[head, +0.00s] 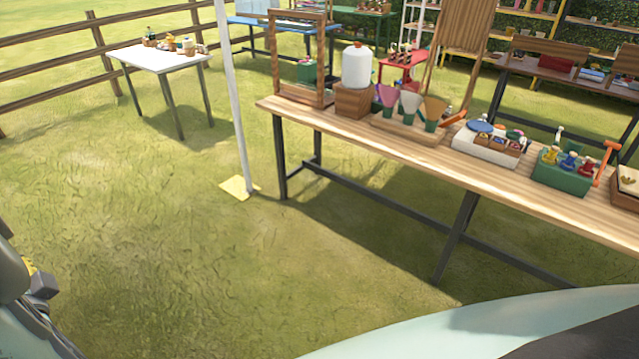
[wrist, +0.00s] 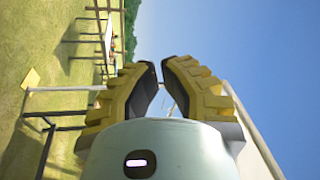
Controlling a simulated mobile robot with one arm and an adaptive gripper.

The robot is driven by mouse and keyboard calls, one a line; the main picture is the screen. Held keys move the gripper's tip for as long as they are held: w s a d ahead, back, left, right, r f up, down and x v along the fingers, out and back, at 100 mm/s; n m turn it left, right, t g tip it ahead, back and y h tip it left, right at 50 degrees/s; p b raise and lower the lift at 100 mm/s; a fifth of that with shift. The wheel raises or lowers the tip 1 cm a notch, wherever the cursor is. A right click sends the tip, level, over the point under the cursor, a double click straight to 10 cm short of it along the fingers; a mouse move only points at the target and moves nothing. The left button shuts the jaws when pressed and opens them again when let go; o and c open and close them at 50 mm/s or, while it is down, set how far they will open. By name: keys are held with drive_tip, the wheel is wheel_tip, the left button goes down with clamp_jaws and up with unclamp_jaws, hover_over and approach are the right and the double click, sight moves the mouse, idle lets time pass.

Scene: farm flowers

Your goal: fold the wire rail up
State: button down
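I cannot make out the wire rail for sure in either view. A wooden frame (head: 276,62) stands upright at the left end of the long wooden table (head: 262,103) in the head view; any wire on it is too fine to tell. My gripper (wrist: 160,68) shows in the wrist view with two yellow and black fingers. Their tips are close together with a narrow gap, and nothing is held between them. The gripper is away from the table, against grass and sky.
The long table carries a white jug (head: 357,66), coloured cones (head: 410,104) and a green crate (head: 561,176). A white pole (head: 231,95) stands left of it on a yellow foot (head: 239,188). A white table (head: 160,59) is farther back. Open grass lies in front.

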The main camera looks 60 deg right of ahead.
drive_tip(key=a+f+m+g+y+b, duration=0.15)
drive_tip(key=a+f+y+b, duration=0.35)
drive_tip(key=f, duration=0.5)
drive_tip(key=a+f+g+y+b, duration=0.2)
drive_tip(key=a+f+g+b, duration=0.1)
drive_tip(key=a+f+b, duration=0.65)
drive_tip(key=a+f+m+g+y+b, duration=0.1)
drive_tip(key=a+f+g+y+b, duration=0.3)
drive_tip(key=f, duration=0.8)
drive_tip(key=s+a+f+g+y+b, duration=0.4)
drive_tip(key=s+a+f+g+b, duration=0.1)
drive_tip(key=a+b, duration=0.4)
drive_tip(key=s+a+f+g+y+b, duration=0.5)
drive_tip(key=s+a+f+b, duration=0.1)
drive_tip(key=s+a+b, duration=0.2)
drive_tip(key=shift+s+a+n+y+b, duration=0.2)
drive_tip(key=shift+a+n+y+b, duration=0.15)
drive_tip(key=shift+a, duration=0.15)
